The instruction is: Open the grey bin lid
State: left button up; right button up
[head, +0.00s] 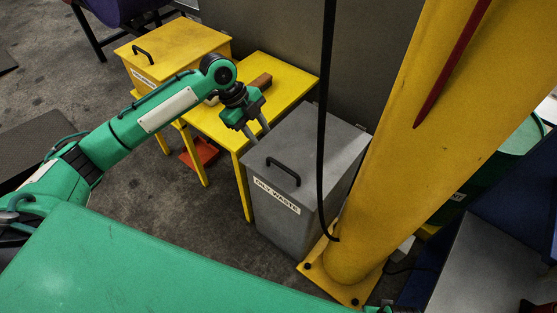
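The grey bin (275,222) stands on the floor right of the yellow table, with a white "OILY WASTE" label on its front. Its grey lid (320,145) looks shut and flat. A black bar handle (283,168) stands on the lid near its front left edge. My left gripper (261,136) is just behind and left of the handle, near the lid's left back edge. Its two grey fingers point down and are apart, with nothing seen between them. I cannot tell whether the fingertips touch the lid. My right gripper is not in view.
A yellow box (180,48) with a black handle is further left. A thick yellow post (400,140) and a hanging black cable (322,130) stand close at the bin's right.

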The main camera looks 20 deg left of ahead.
aim_at(281, 166)
pick_arm(q)
jog(key=x, duration=1.3)
jog(key=shift+d+f+b, duration=0.1)
jog(key=shift+f+b, duration=0.2)
jog(key=shift+b, duration=0.1)
grip_shut()
